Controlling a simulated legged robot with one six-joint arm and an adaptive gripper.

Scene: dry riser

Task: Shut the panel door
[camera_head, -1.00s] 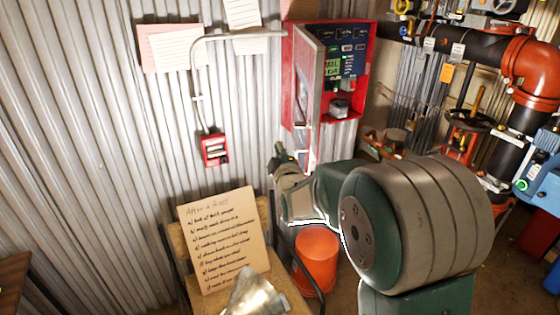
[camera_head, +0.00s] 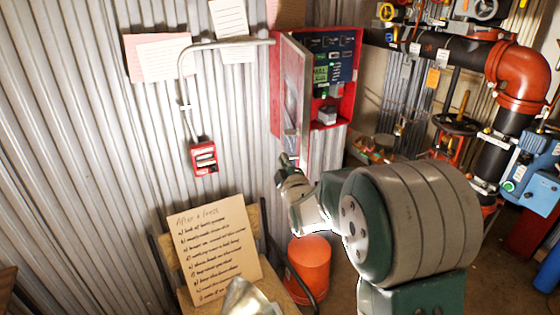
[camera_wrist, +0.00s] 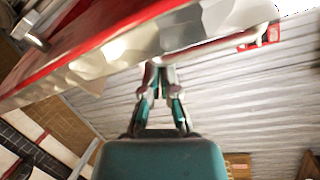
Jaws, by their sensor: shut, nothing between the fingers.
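The panel door (camera_head: 297,90) stands open on the red panel box (camera_head: 353,102). It is hinged on the left and swung out from the corrugated wall, with the green and dark panel inside exposed. My gripper (camera_head: 284,160) is shut and empty, close to the door's lower edge in the head view. In the wrist view my gripper (camera_wrist: 157,66) points at the underside of the door (camera_wrist: 120,45), which fills the upper part of the picture. The fingertips overlap the door's edge there; I cannot tell whether they touch it.
A chair with a handwritten cardboard sign (camera_head: 213,252) and an orange bucket (camera_head: 309,262) stand below. A red call box (camera_head: 204,158) is on the wall at left. Pipes with a red elbow (camera_head: 517,72) and valves fill the right.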

